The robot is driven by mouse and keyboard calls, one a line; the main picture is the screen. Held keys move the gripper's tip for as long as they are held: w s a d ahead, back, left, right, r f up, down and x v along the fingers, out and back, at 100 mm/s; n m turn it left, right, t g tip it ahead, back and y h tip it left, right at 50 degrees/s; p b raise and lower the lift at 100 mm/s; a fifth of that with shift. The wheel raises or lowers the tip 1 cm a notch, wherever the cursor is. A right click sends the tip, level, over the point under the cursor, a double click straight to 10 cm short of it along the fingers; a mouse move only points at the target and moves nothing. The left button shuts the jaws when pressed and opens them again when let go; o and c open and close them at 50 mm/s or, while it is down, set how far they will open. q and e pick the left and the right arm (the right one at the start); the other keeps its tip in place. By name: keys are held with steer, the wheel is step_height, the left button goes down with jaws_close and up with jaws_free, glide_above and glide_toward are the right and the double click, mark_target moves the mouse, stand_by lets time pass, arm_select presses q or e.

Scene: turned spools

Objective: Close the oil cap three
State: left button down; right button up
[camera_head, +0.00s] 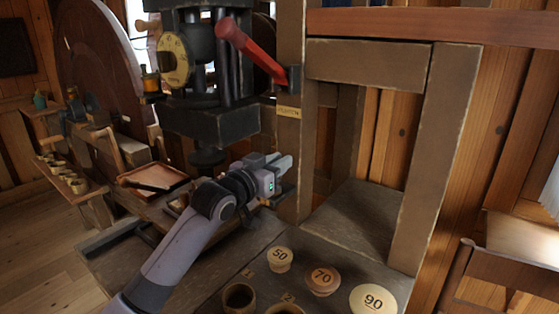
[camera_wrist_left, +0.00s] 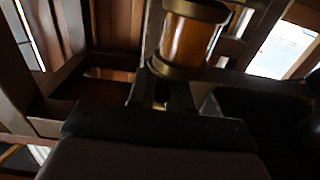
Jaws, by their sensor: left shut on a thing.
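My left gripper (camera_head: 284,175) reaches in to the machine's right-hand wooden post, beside the dark press column. In the left wrist view the fingers (camera_wrist_left: 166,98) are close together at the lower brass rim of an amber oil cup (camera_wrist_left: 190,38). The fingers are shut on this brass part; I cannot tell whether it is the cap. In the head view this oil cup cannot be made out at the fingertips. Another amber oil cup (camera_head: 151,82) stands at the machine's left side, by the brass dial. My right gripper is not in view.
Round plugs marked 50 (camera_head: 280,259), 70 (camera_head: 323,280) and 90 (camera_head: 373,299) stand on the bench at the front, by dark cups (camera_head: 239,297). A red lever (camera_head: 250,50) hangs above my left gripper. A wooden frame post (camera_head: 436,160) rises to its right.

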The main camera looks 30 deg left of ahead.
arm_select(q)
steer(key=shift+a+m+h+b, duration=0.25)
steer(key=shift+m+h+b, duration=0.45)
steer(key=shift+h, duration=0.5)
steer(key=shift+a+m+g+h+b, duration=0.1)
steer(key=shift+m+g+h+b, duration=0.5)
steer(key=shift+m+h+b, duration=0.45)
steer(key=shift+s+r+h, duration=0.1)
steer(key=shift+h, duration=0.25)
steer(key=c, duration=1.1)
jaws_free()
steer(key=shift+s+a+f+b, duration=0.25)
steer(key=shift+s+b, duration=0.15)
steer(key=shift+s, duration=0.1)
steer(key=shift+r+b+v, duration=0.15)
steer(key=shift+b+v, duration=0.25)
steer(key=shift+v, duration=1.1)
steer(key=shift+r+b+v, duration=0.15)
steer(key=shift+b+v, duration=0.2)
steer(key=shift+v, duration=1.15)
